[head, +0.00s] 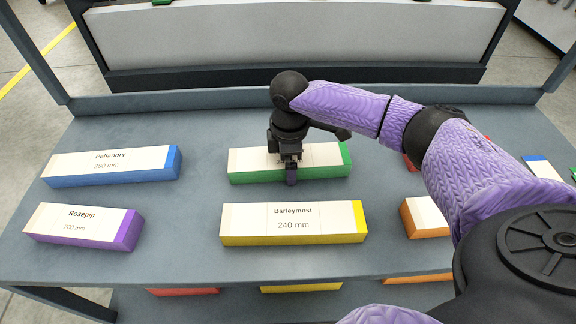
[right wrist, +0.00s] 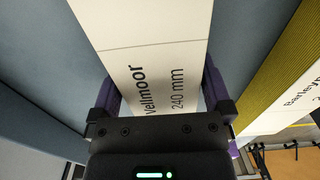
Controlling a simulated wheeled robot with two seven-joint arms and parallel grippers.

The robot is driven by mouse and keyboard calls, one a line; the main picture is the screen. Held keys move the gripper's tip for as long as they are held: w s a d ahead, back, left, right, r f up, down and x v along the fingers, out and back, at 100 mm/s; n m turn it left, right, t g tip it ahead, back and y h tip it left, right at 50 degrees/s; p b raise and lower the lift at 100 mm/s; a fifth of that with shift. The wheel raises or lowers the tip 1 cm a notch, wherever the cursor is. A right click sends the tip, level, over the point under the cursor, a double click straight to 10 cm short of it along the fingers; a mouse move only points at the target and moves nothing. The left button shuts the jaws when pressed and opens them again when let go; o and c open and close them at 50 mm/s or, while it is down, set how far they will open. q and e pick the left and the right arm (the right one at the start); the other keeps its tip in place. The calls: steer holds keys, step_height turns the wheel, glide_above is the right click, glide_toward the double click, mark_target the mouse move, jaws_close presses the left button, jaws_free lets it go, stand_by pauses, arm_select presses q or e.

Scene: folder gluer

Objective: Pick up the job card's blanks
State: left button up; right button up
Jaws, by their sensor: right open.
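My right gripper (head: 290,172) is over the middle of the green-edged stack of blanks (head: 322,160) in the back row of the shelf. In the right wrist view this stack's white top (right wrist: 150,62) reads "Vellmoor 240 mm". The open fingers (right wrist: 160,92) are on either side of the stack; I cannot tell whether they touch it. The yellow stack (head: 295,235), "Barleymost 240 mm", lies in front. The blue stack (head: 105,168), "Pollandry", and the purple stack (head: 80,228), "Rosepip 200 mm", lie to the left. My left gripper and the job card are not in view.
An orange-edged stack (head: 425,218) lies to the right, partly hidden by my right arm, which also covers a red one. More stacks (head: 300,287) show on a lower level. A raised grey edge (head: 200,101) runs along the back. Bare shelf separates the stacks.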

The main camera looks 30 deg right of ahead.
steer(key=shift+r, duration=0.2)
steer(key=shift+c, duration=0.5)
jaws_close()
